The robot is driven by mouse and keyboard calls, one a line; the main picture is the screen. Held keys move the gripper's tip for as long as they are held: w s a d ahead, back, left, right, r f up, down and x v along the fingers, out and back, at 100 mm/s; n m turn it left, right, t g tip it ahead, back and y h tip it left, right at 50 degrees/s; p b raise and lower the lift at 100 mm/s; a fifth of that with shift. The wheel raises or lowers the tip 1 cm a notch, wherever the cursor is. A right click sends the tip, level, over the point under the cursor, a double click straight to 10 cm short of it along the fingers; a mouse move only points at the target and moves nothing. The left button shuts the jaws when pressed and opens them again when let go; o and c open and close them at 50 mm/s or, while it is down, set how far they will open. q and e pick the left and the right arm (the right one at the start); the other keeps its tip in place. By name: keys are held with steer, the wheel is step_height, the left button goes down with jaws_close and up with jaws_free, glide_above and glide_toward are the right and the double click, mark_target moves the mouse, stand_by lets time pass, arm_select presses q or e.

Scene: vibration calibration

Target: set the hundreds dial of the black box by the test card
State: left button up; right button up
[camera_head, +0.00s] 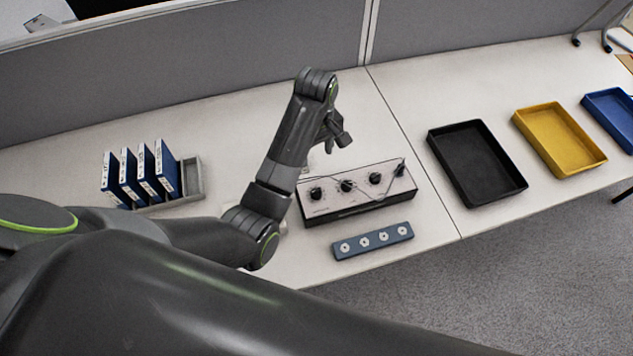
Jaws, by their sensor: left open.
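The black box (352,206) stands on the table in the middle of the view, with a light top panel. A row of dark dials (347,186) runs along the panel; their markings are too small to read, so I cannot tell which is the hundreds dial. My left gripper (336,142) is open and empty, above the back edge of the box and apart from the dials. I cannot make out a separate test card. Blue upright cards or binders (146,176) with white labels stand at the left; their text is unreadable. My right gripper is not in view.
A blue-grey strip (345,249) with several white round fittings lies in front of the box. A grey rack (191,178) holds the blue items. Black (436,150), yellow (524,126) and blue (592,103) trays stand at the right. A grey partition (200,65) closes the back.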

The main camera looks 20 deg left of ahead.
arm_select(q)
step_height(320, 180, down, 3)
steer(key=b, duration=0.3)
steer(key=p, duration=0.2)
glide_above(316, 190)
step_height(316, 190, down, 6)
steer(key=shift+s+r, duration=0.1)
steer(key=shift+r, duration=0.1)
step_height(316, 190, down, 8)
steer(key=shift+f, duration=0.25)
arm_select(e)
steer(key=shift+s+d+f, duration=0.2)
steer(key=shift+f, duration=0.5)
arm_select(q)
steer(key=shift+c, duration=0.4)
steer(key=c, duration=0.9)
steer(key=shift+r, duration=0.1)
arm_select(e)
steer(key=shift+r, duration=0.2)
